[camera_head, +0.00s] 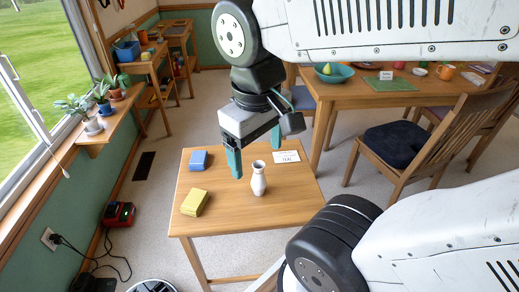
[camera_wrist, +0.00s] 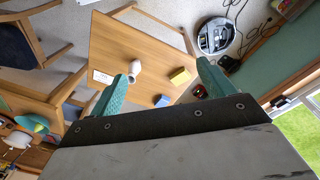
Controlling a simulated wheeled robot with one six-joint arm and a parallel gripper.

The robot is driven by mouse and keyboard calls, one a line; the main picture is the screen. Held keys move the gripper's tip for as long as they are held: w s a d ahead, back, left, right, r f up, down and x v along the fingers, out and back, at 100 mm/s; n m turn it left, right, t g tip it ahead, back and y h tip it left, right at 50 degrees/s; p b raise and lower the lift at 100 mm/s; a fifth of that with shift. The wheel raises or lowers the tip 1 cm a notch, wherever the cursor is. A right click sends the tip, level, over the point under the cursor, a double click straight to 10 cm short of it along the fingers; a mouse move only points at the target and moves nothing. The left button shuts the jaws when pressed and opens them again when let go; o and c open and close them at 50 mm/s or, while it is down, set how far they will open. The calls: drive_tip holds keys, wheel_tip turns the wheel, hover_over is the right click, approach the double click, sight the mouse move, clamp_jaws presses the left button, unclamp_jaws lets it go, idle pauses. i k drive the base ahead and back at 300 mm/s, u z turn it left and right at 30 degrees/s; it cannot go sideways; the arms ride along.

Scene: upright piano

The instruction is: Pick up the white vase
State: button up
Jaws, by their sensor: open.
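A white vase (camera_head: 258,180) stands upright on a small wooden table (camera_head: 240,222) in the head view, to the right of the table's middle. In the wrist view the vase (camera_wrist: 134,68) shows beside the left finger's tip. My gripper (camera_head: 256,157) hangs above the table with teal fingers spread apart. It is open and empty, pointing downward, above and slightly left of the vase. In the wrist view the fingers of my gripper (camera_wrist: 162,76) frame the tabletop with a wide gap between them. The gripper appears apart from the vase.
A blue block (camera_head: 199,160) and a yellow block (camera_head: 195,202) lie left of the vase. A white card (camera_head: 286,157) lies behind it. A dining table (camera_head: 345,95) and a chair (camera_head: 408,140) stand at the right. A window shelf with plants (camera_head: 103,130) is at the left.

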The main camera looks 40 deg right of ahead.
sight(258, 183)
drive_tip(key=z, duration=1.4)
drive_tip(key=k, duration=1.2)
drive_tip(key=u, duration=1.25)
drive_tip(key=i, duration=1.05)
